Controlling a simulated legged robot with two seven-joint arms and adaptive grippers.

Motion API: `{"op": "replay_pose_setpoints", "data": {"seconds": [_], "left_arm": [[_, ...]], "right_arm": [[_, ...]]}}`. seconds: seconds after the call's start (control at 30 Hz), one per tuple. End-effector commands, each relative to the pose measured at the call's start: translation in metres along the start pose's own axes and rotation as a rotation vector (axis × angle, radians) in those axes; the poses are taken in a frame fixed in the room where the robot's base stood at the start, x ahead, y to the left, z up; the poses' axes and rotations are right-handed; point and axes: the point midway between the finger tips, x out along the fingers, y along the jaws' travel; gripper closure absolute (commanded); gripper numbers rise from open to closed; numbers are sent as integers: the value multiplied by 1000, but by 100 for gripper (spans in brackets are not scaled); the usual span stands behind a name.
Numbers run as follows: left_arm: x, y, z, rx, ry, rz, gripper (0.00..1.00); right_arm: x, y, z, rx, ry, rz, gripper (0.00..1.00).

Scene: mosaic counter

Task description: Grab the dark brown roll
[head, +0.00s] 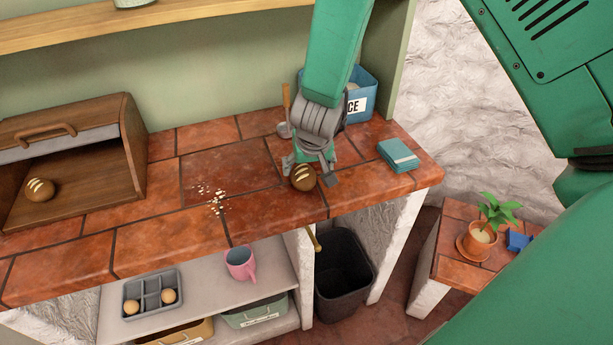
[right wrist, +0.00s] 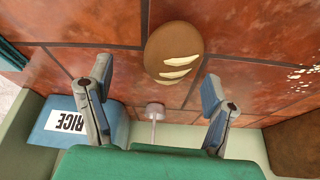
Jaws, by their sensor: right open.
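A dark brown roll (head: 303,178) with pale slashes lies on the red tiled counter near its front edge. It also shows in the right wrist view (right wrist: 172,48), just beyond my fingertips. My right gripper (head: 311,171) is open, reaching down at the roll; the right wrist view shows its two fingers (right wrist: 157,74) spread wide, with nothing between them. Another brown roll (head: 40,190) with pale slashes lies in the open wooden bread box (head: 133,150) on the left. My left gripper is not in view.
A blue RICE bin (head: 362,98) and a scoop with a wooden handle (head: 287,96) stand behind the gripper. Teal cloths (head: 398,155) lie to the right, crumbs (head: 213,197) to the left. Below are a pink mug (head: 240,264) and a dark bin (head: 343,280).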

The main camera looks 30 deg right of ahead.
Motion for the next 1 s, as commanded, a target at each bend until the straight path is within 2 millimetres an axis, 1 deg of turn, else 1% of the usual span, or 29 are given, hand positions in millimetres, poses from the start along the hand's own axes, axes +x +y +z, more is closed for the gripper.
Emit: {"op": "replay_pose_setpoints", "data": {"seconds": [0.03, 0.2, 0.3, 0.5, 0.53, 0.57, 0.6, 0.67, 0.7, 1.0], "left_arm": [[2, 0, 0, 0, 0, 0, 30], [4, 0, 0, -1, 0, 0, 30], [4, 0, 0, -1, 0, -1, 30], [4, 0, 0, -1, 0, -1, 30], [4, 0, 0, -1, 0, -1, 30], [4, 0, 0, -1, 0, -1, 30], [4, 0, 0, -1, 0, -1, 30], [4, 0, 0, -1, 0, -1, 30], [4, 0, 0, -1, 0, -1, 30], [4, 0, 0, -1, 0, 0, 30]], "right_arm": [[10, -1, 4, 1, -4, 0, 26], [31, -5, 6, -3, 0, 4, 26], [36, -5, 6, -2, 2, 4, 26], [38, 0, 4, -1, 1, 0, 26], [38, 0, 4, -1, 1, 0, 29], [39, 1, 4, 0, 0, -1, 40], [40, 2, 4, 1, -1, -2, 54], [40, 2, 4, 1, -1, -2, 75], [40, 2, 4, 1, -2, -2, 80], [38, 0, 4, -3, -2, 4, 80]]}}
